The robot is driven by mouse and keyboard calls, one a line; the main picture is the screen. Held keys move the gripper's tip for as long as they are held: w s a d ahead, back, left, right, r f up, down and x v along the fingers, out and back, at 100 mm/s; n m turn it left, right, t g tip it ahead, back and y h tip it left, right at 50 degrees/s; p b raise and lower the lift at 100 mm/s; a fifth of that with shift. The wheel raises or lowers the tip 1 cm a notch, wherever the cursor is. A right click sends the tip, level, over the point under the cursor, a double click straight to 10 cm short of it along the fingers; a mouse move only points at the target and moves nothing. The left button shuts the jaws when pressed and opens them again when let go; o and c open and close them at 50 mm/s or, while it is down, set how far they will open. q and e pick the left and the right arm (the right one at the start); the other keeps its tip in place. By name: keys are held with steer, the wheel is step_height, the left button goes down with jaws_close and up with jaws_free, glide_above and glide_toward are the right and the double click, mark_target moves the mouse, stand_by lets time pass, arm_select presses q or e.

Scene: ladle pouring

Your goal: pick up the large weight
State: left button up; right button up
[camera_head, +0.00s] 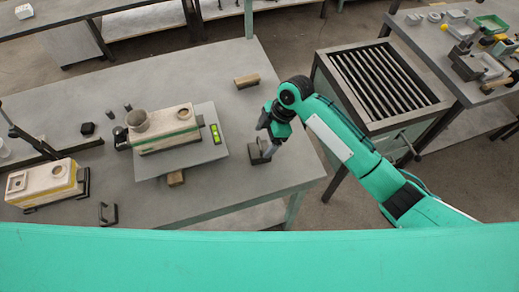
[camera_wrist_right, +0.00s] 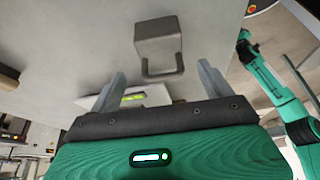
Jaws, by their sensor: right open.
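The large weight is a dark grey block with a loop handle (camera_head: 257,154), standing on the grey table near its right front corner. In the right wrist view the weight (camera_wrist_right: 158,45) shows with its handle towards my gripper. My right gripper (camera_head: 268,138) is at the weight in the head view, partly hiding it. In the right wrist view my right gripper (camera_wrist_right: 160,82) has its two fingers spread apart, with the handle between and just beyond them. Nothing is held. My left gripper is not in view.
A grey board (camera_head: 208,115) carries a white and green mould block (camera_head: 165,138) and a yellow-green level (camera_head: 215,134), left of the weight. A wooden block (camera_head: 247,81) lies behind it. A slatted cart (camera_head: 325,72) stands to the right. The table between board and weight is clear.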

mark_target(256, 150)
steer(key=shift+a+f, duration=0.3)
steer(key=shift+f, duration=0.35)
steer(key=x, duration=0.1)
steer(key=p+x, duration=0.2)
steer(key=x, duration=0.1)
steer(key=shift+s+d+f, duration=0.15)
steer(key=shift+d, duration=0.2)
steer(key=shift+a+f, duration=0.15)
steer(key=shift+f, duration=0.45)
jaws_close()
steer(key=shift+r, duration=0.2)
